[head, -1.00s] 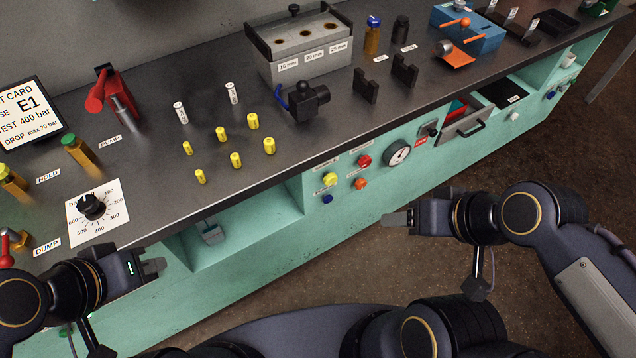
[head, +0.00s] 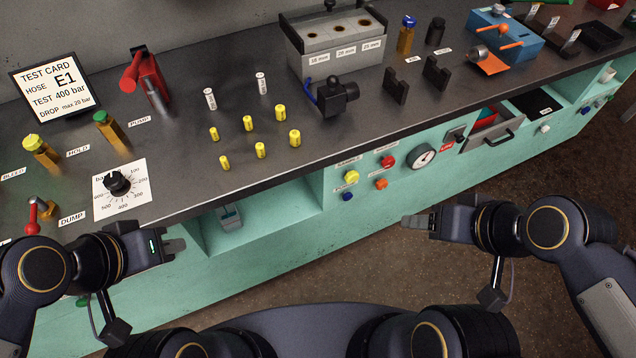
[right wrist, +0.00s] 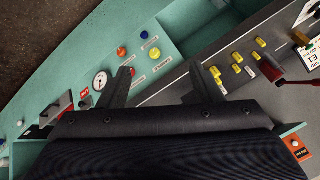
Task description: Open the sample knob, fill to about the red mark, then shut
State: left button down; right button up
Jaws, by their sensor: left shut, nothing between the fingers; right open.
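On the teal front panel are a yellow knob (head: 351,177), a red knob (head: 388,161), an orange knob (head: 381,184) and a blue knob (head: 347,196). My right gripper (head: 408,221) is open and empty, in front of and below the panel. Its fingers (right wrist: 158,82) are apart in the right wrist view. My left gripper (head: 178,247) is shut and empty below the bench's left front edge.
A pressure gauge (head: 423,156) and an open drawer (head: 488,135) are right of the knobs. An open recess (head: 270,215) lies left of them. Yellow fittings (head: 248,123), a dial (head: 117,183) and a red-handled pump (head: 148,80) stand on the bench. The floor before the panel is clear.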

jog(key=w+f+n+t+h+b, duration=0.1)
jog(key=w+f+n+t+b, duration=0.2)
jog(key=w+f+b, duration=1)
jog(key=n+t+y+b, duration=0.2)
jog(key=n+t+b, duration=0.1)
jog(key=t, duration=0.1)
send_near(353, 179)
jog(key=w, duration=0.2)
jog(key=x, duration=0.7)
jog(key=shift+a+f, duration=0.35)
jog(key=shift+f, duration=0.15)
